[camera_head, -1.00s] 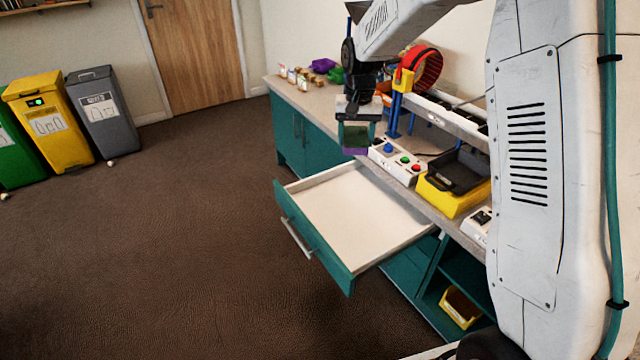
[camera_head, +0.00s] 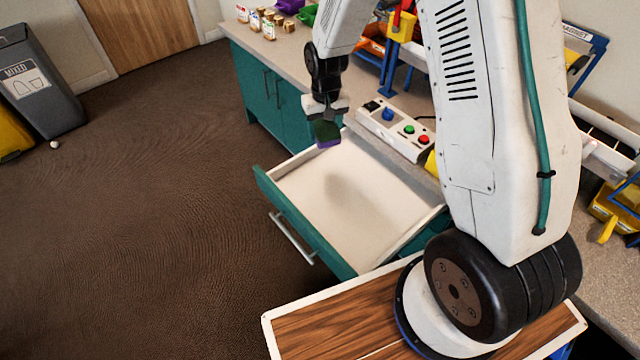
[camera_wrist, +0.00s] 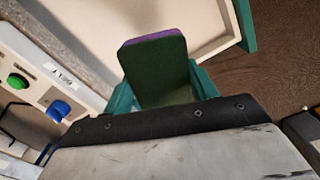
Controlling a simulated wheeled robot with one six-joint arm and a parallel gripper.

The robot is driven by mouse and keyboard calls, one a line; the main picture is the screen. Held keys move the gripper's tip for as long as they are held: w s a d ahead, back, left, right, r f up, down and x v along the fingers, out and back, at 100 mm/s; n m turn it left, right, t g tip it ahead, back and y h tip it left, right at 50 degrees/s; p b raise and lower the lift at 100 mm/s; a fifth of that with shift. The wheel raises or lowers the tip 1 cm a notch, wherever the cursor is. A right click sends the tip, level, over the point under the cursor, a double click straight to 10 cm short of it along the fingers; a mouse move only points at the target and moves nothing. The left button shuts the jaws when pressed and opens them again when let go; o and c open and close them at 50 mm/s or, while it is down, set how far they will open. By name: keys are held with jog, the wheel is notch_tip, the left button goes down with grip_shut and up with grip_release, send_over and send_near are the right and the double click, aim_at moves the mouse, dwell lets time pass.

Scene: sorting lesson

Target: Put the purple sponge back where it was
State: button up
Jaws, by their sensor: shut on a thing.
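The purple sponge (camera_head: 328,142) has a dark green layer and a purple layer. My gripper (camera_head: 326,120) is shut on it and holds it above the far part of the open drawer (camera_head: 340,195). In the wrist view the sponge (camera_wrist: 158,72) stands out between the teal fingers, its green face toward the camera and a purple strip at its far edge. The drawer is pulled out of the teal cabinet, and its pale inside looks empty. A soft shadow lies on the drawer floor.
A control box (camera_head: 395,130) with blue, green and red buttons sits on the worktop beside the drawer. Small jars (camera_head: 262,22) stand at the worktop's far end. A grey mixed-waste bin (camera_head: 35,80) stands at the left. The brown floor left of the drawer is clear.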

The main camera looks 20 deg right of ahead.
jog(key=s+f+n, duration=0.1)
jog(key=s+f, duration=0.3)
jog(key=s, duration=0.2)
jog(key=s+f+n, duration=0.1)
jog(key=s+f, duration=0.3)
jog(key=s, duration=0.2)
jog(key=s+f+n, duration=0.2)
jog(key=s+f, duration=0.3)
jog(key=s, duration=0.1)
jog(key=shift+s+a+f, duration=0.1)
jog(key=shift+s+a, duration=0.1)
jog(key=shift+s, duration=0.05)
jog(key=shift+w+f, duration=0.1)
send_over(321, 187)
jog(key=shift+f, duration=2.45)
jog(key=shift+f, duration=0.15)
jog(key=o, duration=1)
jog(key=shift+o, duration=0.2)
